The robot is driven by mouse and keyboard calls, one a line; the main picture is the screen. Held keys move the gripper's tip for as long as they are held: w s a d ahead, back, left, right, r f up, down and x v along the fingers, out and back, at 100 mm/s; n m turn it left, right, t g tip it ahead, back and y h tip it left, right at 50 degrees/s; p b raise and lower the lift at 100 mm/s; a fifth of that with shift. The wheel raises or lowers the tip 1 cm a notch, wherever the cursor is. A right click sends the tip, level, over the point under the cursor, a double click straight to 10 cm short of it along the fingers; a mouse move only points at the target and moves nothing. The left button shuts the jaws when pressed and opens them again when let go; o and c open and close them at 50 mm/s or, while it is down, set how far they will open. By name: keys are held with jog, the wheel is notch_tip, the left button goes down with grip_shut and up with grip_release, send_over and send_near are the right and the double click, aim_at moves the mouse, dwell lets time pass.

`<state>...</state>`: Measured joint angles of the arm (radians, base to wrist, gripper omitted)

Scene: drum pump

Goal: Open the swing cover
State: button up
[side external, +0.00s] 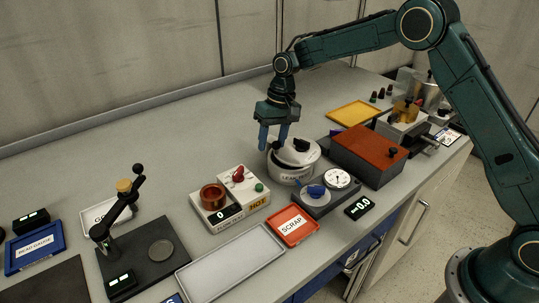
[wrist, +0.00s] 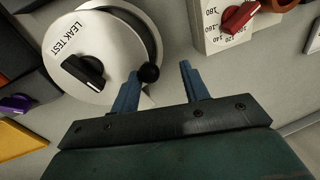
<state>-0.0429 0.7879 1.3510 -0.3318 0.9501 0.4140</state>
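The swing cover (wrist: 88,42) is a round white lid marked LEAK TEST, with a black knob on top and a small black ball handle (wrist: 150,73) at its edge. In the wrist view my gripper (wrist: 160,70) is open and empty. The ball appears between the fingers, close to the left one; whether they touch, I cannot tell.
A heater box (side external: 230,200) with a red dial stands left of the pot. A dark gauge block (side external: 325,200) with a blue knob is in front. A brown-topped box (side external: 368,150) stands to the right. The bench behind the pot is clear.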

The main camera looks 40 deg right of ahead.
jog(key=shift+w+a+m, duration=0.15)
jog(key=shift+a+m, duration=0.1)
jog(key=shift+m, duration=0.15)
jog(key=shift+w+r, duration=0.1)
jog(key=shift+r, duration=0.15)
notch_tip(320, 180, up, 13)
jog(key=d, duration=0.3)
jog(key=s+r+t, duration=0.1)
jog(key=s+r, duration=0.4)
jog(key=s, duration=0.3)
jog(key=s+r+t, duration=0.1)
jog(key=s+r, duration=0.4)
jog(key=s, duration=0.3)
jog(key=shift+s+d+r+n+t, duration=0.25)
jog(key=shift+d+r+n+t, duration=0.05)
jog(key=shift+d, duration=0.1)
